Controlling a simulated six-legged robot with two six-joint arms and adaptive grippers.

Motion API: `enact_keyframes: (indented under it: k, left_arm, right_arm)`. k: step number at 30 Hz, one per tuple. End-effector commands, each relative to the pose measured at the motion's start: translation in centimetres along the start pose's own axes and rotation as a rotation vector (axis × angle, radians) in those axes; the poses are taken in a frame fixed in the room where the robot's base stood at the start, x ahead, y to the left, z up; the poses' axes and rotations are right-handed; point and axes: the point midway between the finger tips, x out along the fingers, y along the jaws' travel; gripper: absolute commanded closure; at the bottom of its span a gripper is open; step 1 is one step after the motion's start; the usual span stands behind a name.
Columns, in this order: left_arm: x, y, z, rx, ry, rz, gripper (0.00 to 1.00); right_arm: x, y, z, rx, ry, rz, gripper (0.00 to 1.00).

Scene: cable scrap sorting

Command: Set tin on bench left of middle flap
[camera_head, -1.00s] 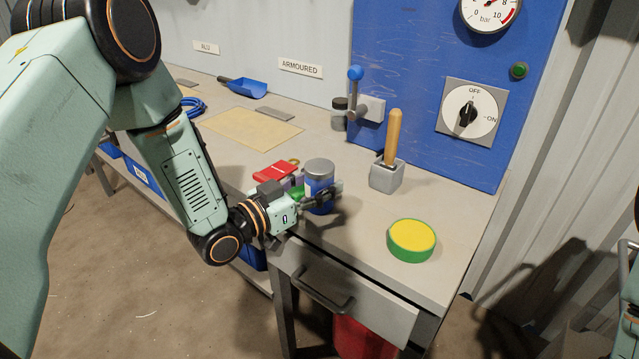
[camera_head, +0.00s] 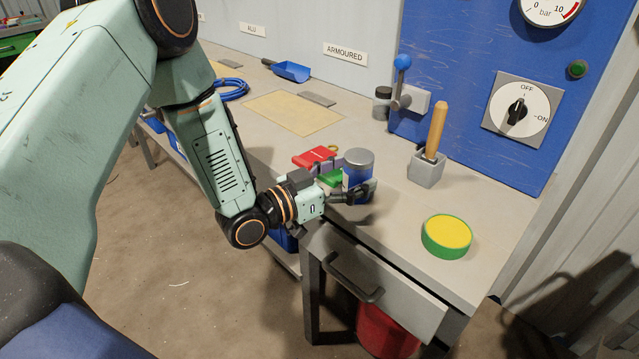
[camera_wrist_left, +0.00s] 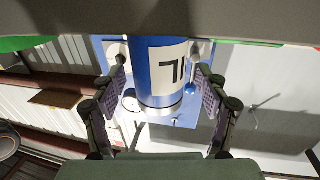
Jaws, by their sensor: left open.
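The tin (camera_head: 358,172), blue with a grey lid, stands upright on the bench (camera_head: 400,240) near its front edge. My left gripper (camera_head: 357,191) is open, with its fingers around the lower part of the tin. In the left wrist view the tin (camera_wrist_left: 158,75) shows a white label with dark marks, between the two spread fingers (camera_wrist_left: 162,100); a gap shows on each side. Grey flat plates, perhaps flaps, lie at the back of the bench, one (camera_head: 318,99) below the ARMOURED label and one (camera_head: 230,63) farther left. My right gripper is out of view.
Red (camera_head: 314,156) and green (camera_head: 329,178) items lie left of the tin. A wooden handle in a grey block (camera_head: 427,168) and a yellow-green disc (camera_head: 447,237) stand to the right. A beige mat (camera_head: 293,112), blue scoop (camera_head: 291,71) and blue cable coil (camera_head: 233,89) lie farther back.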

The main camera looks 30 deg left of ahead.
Motion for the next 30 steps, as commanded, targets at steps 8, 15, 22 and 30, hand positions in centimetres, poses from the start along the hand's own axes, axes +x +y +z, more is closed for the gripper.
enact_keyframes:
  k: [8, 15, 22, 30]
  left_arm:
    - [-4.2, -0.1, -0.2, -0.006, 0.002, -0.005, 0.26]
    - [-7.2, -0.1, -0.2, -0.005, 0.002, -0.006, 0.26]
    - [-9.3, -0.1, -0.2, -0.004, 0.001, -0.004, 0.26]
    - [-10.1, 0.1, -0.1, 0.0, 0.001, 0.0, 0.26]
  right_arm:
    - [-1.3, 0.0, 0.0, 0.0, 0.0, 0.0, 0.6]
    - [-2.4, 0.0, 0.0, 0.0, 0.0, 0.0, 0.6]
    - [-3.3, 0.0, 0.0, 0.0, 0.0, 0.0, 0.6]
    - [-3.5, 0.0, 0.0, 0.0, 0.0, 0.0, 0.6]
